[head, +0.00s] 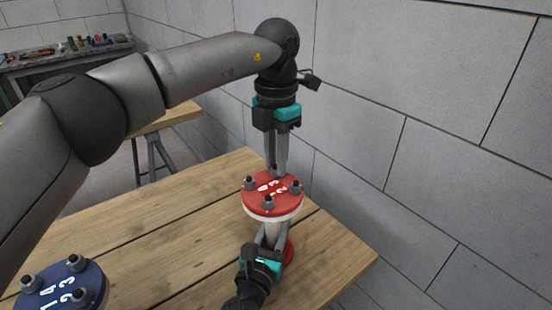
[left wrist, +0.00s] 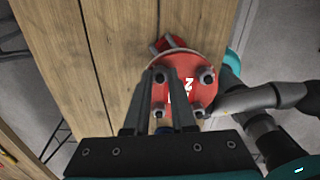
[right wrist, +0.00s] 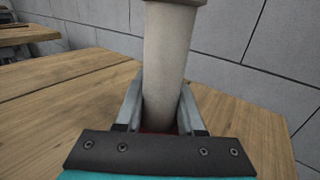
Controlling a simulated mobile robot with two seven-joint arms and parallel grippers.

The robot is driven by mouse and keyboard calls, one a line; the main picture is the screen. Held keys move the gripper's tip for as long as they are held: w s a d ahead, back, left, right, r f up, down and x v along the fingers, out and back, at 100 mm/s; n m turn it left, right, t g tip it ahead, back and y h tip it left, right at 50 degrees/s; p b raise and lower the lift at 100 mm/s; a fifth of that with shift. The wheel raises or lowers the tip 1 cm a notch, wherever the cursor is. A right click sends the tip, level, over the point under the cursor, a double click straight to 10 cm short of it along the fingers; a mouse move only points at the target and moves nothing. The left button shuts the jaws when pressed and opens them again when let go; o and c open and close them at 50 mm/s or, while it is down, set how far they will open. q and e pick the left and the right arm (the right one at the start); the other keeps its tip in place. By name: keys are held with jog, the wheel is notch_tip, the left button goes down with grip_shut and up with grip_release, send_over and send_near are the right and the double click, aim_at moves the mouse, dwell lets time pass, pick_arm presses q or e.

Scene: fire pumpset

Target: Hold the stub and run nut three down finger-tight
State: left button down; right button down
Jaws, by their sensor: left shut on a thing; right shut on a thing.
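The red flange (head: 271,194) tops a pale upright stub (right wrist: 168,60) at the table's far right corner. Several nuts on studs ring its face beside white numerals, including a nut at front (head: 268,203). My left gripper (head: 277,172) points down from above and is shut at the far-side nut, mostly hidden by its fingers; a numeral like a 3 is nearby. In the left wrist view its fingers (left wrist: 161,76) meet over that nut. My right gripper (head: 272,235) is shut around the stub below the flange; the right wrist view shows its fingers on both sides.
A blue flange (head: 62,288) with several studs and nuts stands at the near left. A red base (head: 289,251) shows beneath the stub. A grey block wall (head: 420,130) rises close behind the wooden table (head: 150,230). A tool bench (head: 70,58) stands far left.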

pick_arm(q)
jog(key=m, duration=0.4)
jog(key=shift+m, duration=0.3)
jog(key=m, duration=0.3)
jog(key=shift+m, duration=0.3)
jog(key=m, duration=0.3)
jog(key=shift+m, duration=2.1)
jog(key=c, duration=0.7)
grip_release()
jog(key=shift+c, duration=0.2)
notch_tip(320, 180, up, 12)
